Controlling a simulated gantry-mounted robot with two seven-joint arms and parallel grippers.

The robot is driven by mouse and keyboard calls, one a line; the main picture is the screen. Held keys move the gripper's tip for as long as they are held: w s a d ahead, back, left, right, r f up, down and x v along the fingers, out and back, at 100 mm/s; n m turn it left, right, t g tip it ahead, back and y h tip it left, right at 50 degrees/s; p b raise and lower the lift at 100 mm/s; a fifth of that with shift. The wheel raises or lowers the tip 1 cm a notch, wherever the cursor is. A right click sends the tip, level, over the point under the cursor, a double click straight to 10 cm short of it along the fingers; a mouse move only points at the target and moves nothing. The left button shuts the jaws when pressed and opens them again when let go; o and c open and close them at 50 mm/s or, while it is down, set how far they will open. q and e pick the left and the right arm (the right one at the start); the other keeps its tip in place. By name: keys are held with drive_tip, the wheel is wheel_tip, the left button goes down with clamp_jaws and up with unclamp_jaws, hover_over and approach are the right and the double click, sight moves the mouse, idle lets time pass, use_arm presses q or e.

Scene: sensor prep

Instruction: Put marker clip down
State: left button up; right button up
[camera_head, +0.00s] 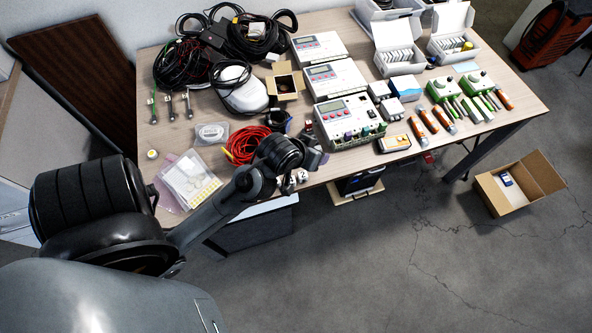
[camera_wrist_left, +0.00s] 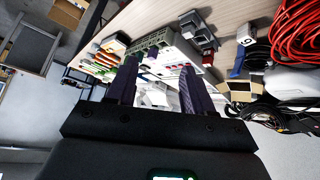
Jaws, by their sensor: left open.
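My left gripper (camera_wrist_left: 158,85) is open in the left wrist view, its two dark fingers apart with nothing visibly held between them. In the head view my left arm reaches over the table's front edge, and its wrist hides the gripper's fingertips. Small coloured clips (camera_head: 365,136), green, purple and blue, sit along the front of the nearest white device (camera_head: 338,112). That device also shows beyond the fingers in the left wrist view (camera_wrist_left: 172,50). I cannot tell which of the small parts is the marker clip. My right gripper is in neither view.
The wooden table (camera_head: 420,85) is crowded. A red cable coil (camera_head: 246,145) lies left of my wrist. Orange-and-white markers (camera_head: 441,117) and green units (camera_head: 441,88) are at the right. An open cardboard box (camera_head: 505,199) stands on the floor.

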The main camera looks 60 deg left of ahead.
use_arm(q)
drive_tip(key=s+d+f+m+g+h, duration=0.2)
drive_tip(key=s+d+f+m, duration=0.4)
drive_tip(key=s+d, duration=0.5)
drive_tip(key=shift+s+d+m+g, duration=0.3)
drive_tip(key=shift+s+m+g, duration=0.4)
drive_tip(key=shift+g, duration=0.2)
drive_tip(key=shift+f, duration=0.1)
